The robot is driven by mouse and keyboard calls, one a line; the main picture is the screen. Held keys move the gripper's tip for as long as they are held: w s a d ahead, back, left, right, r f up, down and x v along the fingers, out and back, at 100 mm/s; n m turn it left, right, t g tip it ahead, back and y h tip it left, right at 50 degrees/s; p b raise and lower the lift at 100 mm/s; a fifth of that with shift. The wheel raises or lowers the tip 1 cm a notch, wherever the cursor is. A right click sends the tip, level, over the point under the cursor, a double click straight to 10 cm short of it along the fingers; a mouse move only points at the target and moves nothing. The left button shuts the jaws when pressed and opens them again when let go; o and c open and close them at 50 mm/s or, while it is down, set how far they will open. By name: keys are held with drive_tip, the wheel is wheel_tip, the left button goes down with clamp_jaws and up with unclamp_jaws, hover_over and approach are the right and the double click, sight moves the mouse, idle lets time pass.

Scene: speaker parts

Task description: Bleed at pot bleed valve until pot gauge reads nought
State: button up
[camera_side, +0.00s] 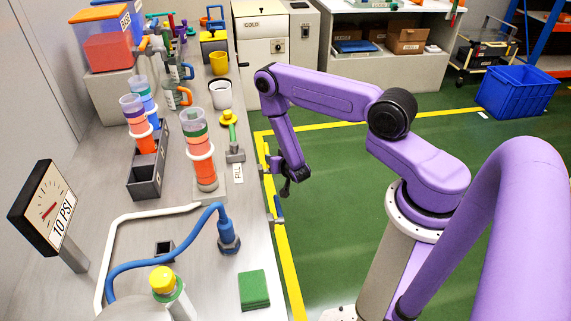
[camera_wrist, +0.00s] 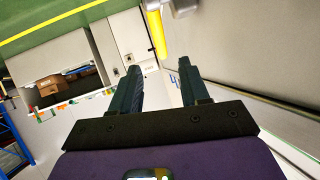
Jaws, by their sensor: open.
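The gauge (camera_side: 45,207) stands tilted on a post at the left of the bench in the side view. It has a white face, a red needle and a "10 PSI" label; the exact reading is too small to tell. A yellow cap (camera_side: 163,279) sits on a pale pot (camera_side: 180,305) at the bottom of the side view, partly cut off. I cannot tell for sure which part is the bleed valve. My gripper (camera_side: 286,188) hangs just off the bench's front edge, open and empty. Its two fingers (camera_wrist: 163,75) are apart in the wrist view, with a yellow handle (camera_wrist: 156,34) beyond them.
A blue hose (camera_side: 170,255) arches over the bench to a blue fitting (camera_side: 229,243). A tall layered cylinder (camera_side: 199,150) stands behind. A green pad (camera_side: 254,289) lies at front.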

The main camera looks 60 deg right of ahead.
drive_tip(key=v, duration=0.8)
drive_tip(key=shift+s+a+r, duration=0.2)
drive_tip(key=g+y, duration=0.5)
drive_tip(key=g, duration=0.1)
approach(267, 151)
drive_tip(key=shift+n, duration=0.3)
drive_tip(key=x, duration=1.1)
idle(0.3)
clamp_jaws()
